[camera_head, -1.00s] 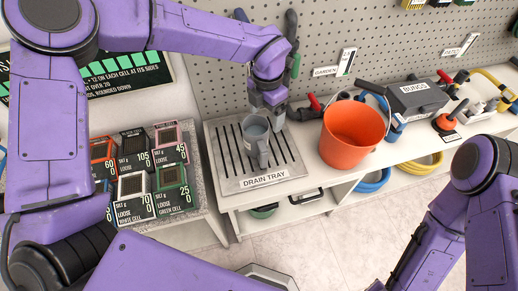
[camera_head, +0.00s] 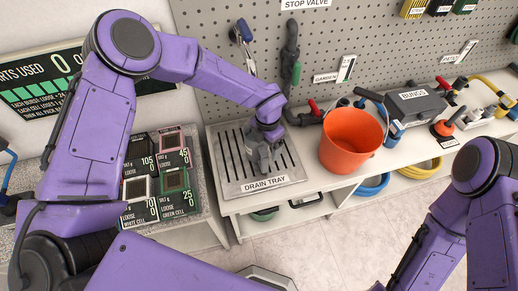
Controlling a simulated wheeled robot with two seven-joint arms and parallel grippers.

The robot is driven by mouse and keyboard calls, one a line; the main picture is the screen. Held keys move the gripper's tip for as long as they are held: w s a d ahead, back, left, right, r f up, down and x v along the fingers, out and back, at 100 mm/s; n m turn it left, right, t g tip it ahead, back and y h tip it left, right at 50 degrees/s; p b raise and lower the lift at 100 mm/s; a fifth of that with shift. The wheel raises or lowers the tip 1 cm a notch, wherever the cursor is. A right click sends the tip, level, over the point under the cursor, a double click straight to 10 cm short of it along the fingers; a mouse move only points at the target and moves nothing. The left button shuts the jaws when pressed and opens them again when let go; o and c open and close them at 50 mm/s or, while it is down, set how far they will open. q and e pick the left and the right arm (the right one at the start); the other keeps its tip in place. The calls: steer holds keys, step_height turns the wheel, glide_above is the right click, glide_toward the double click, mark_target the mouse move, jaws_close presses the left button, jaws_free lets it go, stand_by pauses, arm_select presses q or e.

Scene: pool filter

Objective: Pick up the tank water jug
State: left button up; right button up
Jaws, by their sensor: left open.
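The grey water jug (camera_head: 254,144) stands on the drain tray (camera_head: 232,182), mostly hidden by my left gripper. My left gripper (camera_head: 264,165) is over the tray, pointing down at the jug, with its jaws open. The grey of the fingers and the jug run together, so I cannot tell whether they touch or whether the handle is between the fingers. My right arm shows at the right edge, but its gripper is out of view.
An orange bucket (camera_head: 351,139) stands on the bench right of the tray. A grey box labelled BUNGS (camera_head: 416,103) is farther right. Several boxed cells, including a green one (camera_head: 174,190), lie on the left counter. A pegboard (camera_head: 330,45) rises behind the bench.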

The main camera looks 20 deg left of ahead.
arm_select(q)
jaws_close()
steer(key=shift+s, duration=0.1)
stand_by(1.2)
